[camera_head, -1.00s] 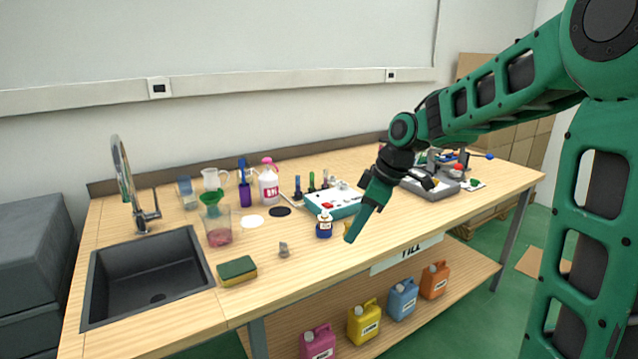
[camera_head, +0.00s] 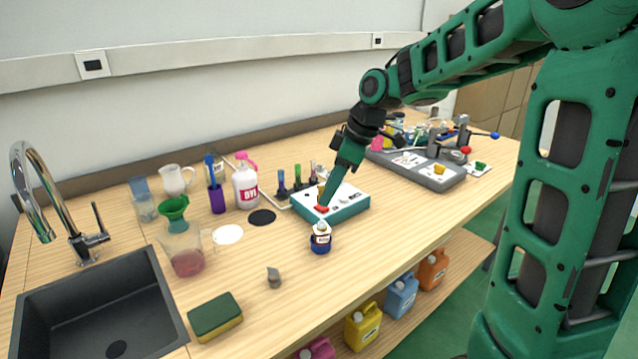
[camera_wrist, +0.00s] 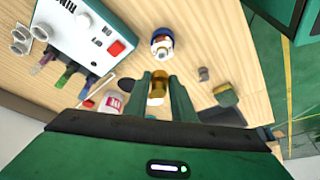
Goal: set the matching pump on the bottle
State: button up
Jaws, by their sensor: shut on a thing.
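A small blue bottle (camera_head: 320,240) with a pale label and whitish top stands upright on the table, in front of the white-and-teal device. It also shows in the wrist view (camera_wrist: 162,46), just beyond my fingers. My gripper (camera_head: 325,200) points down behind the bottle in the head view, overlapping the device in the picture. In the wrist view my gripper (camera_wrist: 165,80) is shut on a gold pump (camera_wrist: 157,90), which sits between the fingers, apart from the bottle. The fingers hide part of the pump. The bottle's neck is too small to read clearly.
The white-and-teal device (camera_head: 347,207) with a red button is close to my gripper. A small grey piece (camera_head: 274,278) and a sponge (camera_head: 215,317) lie at the front. A pink-capped dye bottle (camera_head: 246,188), beaker (camera_head: 185,252) and sink (camera_head: 100,310) are left.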

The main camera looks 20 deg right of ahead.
aim_at(323, 222)
jog(key=shift+d+x, duration=0.15)
jog(key=shift+x, duration=0.55)
jog(key=shift+d+x, duration=0.15)
jog(key=shift+x, duration=0.55)
jog(key=shift+s+f, duration=0.15)
jog(key=shift+f, duration=1.3)
jog(key=shift+s+r, duration=0.1)
jog(key=shift+f, duration=0.75)
dwell(0.8)
jog(key=o, duration=1.6)
jog(key=shift+r, duration=3.75)
